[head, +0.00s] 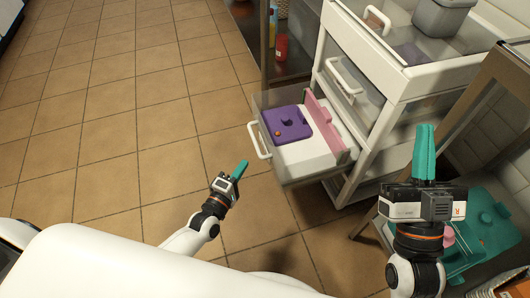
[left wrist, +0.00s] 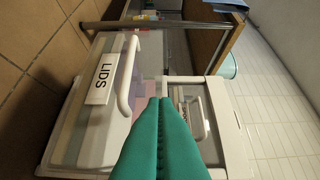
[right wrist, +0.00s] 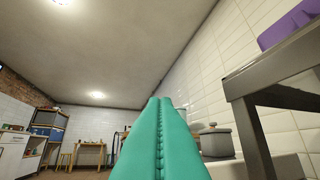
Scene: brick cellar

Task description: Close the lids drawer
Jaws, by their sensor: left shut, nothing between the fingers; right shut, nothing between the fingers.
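The lids drawer (head: 281,174) is pulled out from the white cart (head: 385,93), its handle (head: 259,141) facing left. A purple lid (head: 288,122) and a pink lid (head: 323,124) show in it. In the left wrist view the LIDS label (left wrist: 103,78) and the handle (left wrist: 129,75) are readable and close by. My left gripper (head: 241,167) is shut and empty, just left of the drawer front and apart from the handle. It also shows in the left wrist view (left wrist: 163,105). My right gripper (head: 426,135) is shut and empty, raised right of the cart.
A higher drawer handle (head: 340,78) shows above on the cart. Grey containers (head: 440,17) stand on its top. A shelf with bottles (head: 281,47) is behind. The tiled floor left of the drawer is clear.

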